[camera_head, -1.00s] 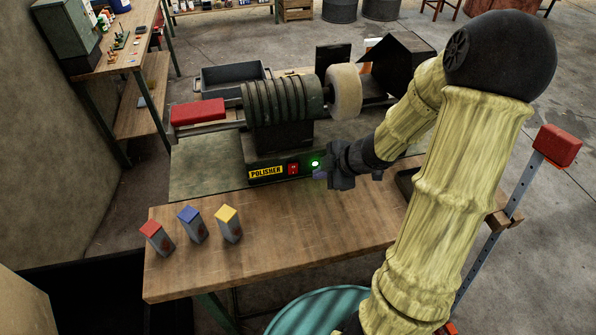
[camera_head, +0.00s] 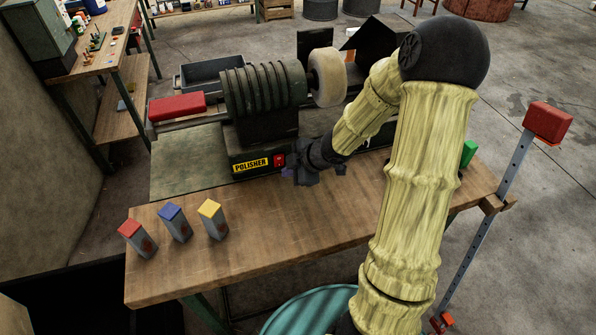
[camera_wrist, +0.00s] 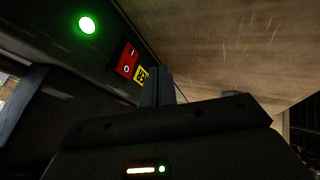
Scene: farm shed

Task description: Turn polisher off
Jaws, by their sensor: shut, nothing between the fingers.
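The polisher (camera_head: 262,100) is a dark ribbed machine with a pale buffing wheel (camera_head: 327,77), on the wooden bench. Its red rocker switch (camera_head: 279,160) sits right of the yellow label on the front. In the wrist view the red switch (camera_wrist: 126,60) shows I and O marks, and a round green light (camera_wrist: 87,25) beside it is lit. My gripper (camera_head: 291,172) is shut and empty, just right of the switch at the front panel. In the wrist view its fingers (camera_wrist: 163,84) point toward the panel near the yellow label. I cannot tell whether they touch it.
Three small grey blocks with red (camera_head: 131,230), blue (camera_head: 170,212) and yellow (camera_head: 209,209) tops stand at the bench's left front. A red-headed post (camera_head: 548,122) rises at the right. A teal drum (camera_head: 310,310) is below the front edge. The bench's front middle is clear.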

